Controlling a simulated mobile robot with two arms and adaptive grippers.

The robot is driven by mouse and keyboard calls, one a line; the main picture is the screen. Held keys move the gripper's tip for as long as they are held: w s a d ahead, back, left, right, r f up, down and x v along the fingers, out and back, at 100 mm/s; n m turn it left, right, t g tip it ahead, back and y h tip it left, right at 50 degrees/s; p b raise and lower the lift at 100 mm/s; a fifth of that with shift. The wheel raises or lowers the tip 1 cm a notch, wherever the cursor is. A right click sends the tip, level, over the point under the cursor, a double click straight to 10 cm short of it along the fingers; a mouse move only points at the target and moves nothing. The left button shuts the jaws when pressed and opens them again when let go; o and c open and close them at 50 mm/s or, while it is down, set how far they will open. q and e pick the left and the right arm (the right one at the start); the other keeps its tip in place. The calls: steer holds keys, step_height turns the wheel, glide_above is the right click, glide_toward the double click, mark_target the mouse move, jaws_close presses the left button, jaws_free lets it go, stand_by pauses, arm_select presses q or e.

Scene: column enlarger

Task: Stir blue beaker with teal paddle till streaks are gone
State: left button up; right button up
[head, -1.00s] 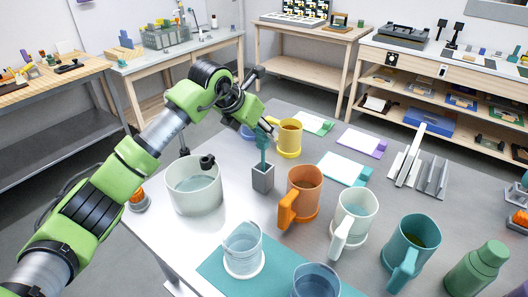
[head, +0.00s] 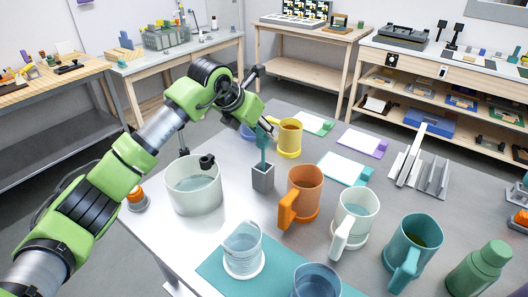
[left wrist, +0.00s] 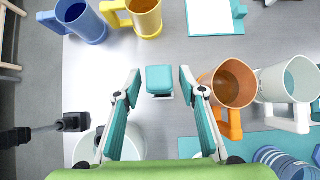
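The teal paddle (head: 263,152) stands upright in a small grey holder (head: 263,179) on the metal table. My left gripper (head: 267,126) is at the paddle's top. In the left wrist view the paddle's square teal top (left wrist: 160,80) lies between the open fingers of my left gripper (left wrist: 160,76), with a gap on both sides. A blue-tinted beaker (head: 316,282) stands at the front edge of the head view, partly cut off. A clearer beaker with bluish liquid (head: 243,246) stands on a white coaster on the teal mat (head: 210,270). My right gripper is not in view.
A large whitish pot (head: 194,195) stands left of the holder. An orange mug (head: 305,188), a white mug (head: 355,215) and a teal mug (head: 412,242) stand to its right. A yellow mug (head: 289,138) and a blue mug (left wrist: 82,20) are behind it.

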arm_select(q)
jaws_close()
steer(key=shift+r, duration=0.15)
steer(key=shift+r+p, duration=0.45)
steer(key=shift+r, duration=0.45)
stand_by(0.3)
